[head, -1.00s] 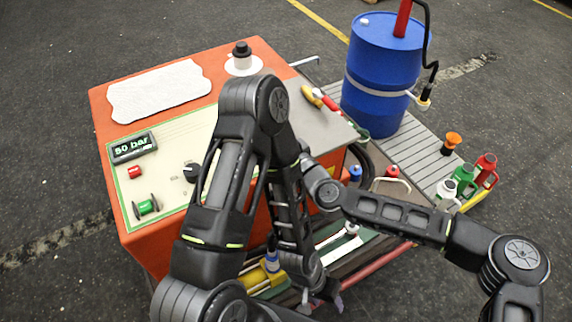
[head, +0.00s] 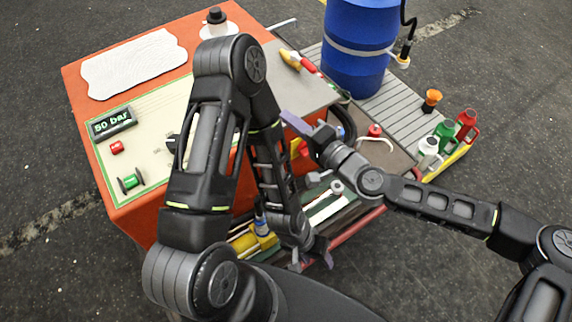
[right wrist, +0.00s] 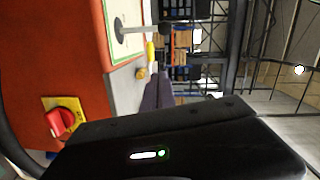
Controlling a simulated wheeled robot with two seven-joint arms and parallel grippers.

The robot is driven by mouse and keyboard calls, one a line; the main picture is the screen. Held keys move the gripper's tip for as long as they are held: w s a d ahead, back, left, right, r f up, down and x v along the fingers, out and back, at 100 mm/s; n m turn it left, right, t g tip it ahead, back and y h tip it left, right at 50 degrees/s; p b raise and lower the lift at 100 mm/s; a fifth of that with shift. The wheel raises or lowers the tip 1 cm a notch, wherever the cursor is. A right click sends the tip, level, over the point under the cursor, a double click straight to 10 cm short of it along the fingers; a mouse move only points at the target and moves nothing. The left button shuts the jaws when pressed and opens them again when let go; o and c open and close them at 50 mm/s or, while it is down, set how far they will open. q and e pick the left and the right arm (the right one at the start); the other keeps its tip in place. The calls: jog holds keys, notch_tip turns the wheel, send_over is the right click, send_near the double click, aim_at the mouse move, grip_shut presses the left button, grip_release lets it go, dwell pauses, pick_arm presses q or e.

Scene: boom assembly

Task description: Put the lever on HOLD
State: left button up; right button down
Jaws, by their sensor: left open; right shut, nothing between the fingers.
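No lever with a readable HOLD mark shows. A dark control (head: 172,143) on the cream panel (head: 150,150) is mostly hidden behind my left arm, so I cannot tell whether it is the lever or how it is set. A red rotary handle on a yellow plate (right wrist: 62,120) is on the orange side wall in the right wrist view. My right gripper (head: 288,118) is shut and empty at the cabinet's right edge; its fingers also show in the right wrist view (right wrist: 156,96). My left gripper (head: 311,260) is open and empty, low in front of the cabinet.
The orange cabinet (head: 135,222) carries a 50 bar display (head: 112,124), a red button (head: 117,147), a green knob (head: 131,181) and a white cloth (head: 134,66). A blue drum (head: 355,70) and several colored cans stand at right. My left arm crosses in front of the panel.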

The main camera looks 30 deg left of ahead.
jog(key=s+d+f+n+g+h, duration=0.1)
jog(key=s+d+f+g+h, duration=0.1)
jog(key=s+f, duration=0.4)
notch_tip(320, 180, down, 4)
jog(key=shift+g, duration=0.3)
jog(key=shift+s, duration=0.1)
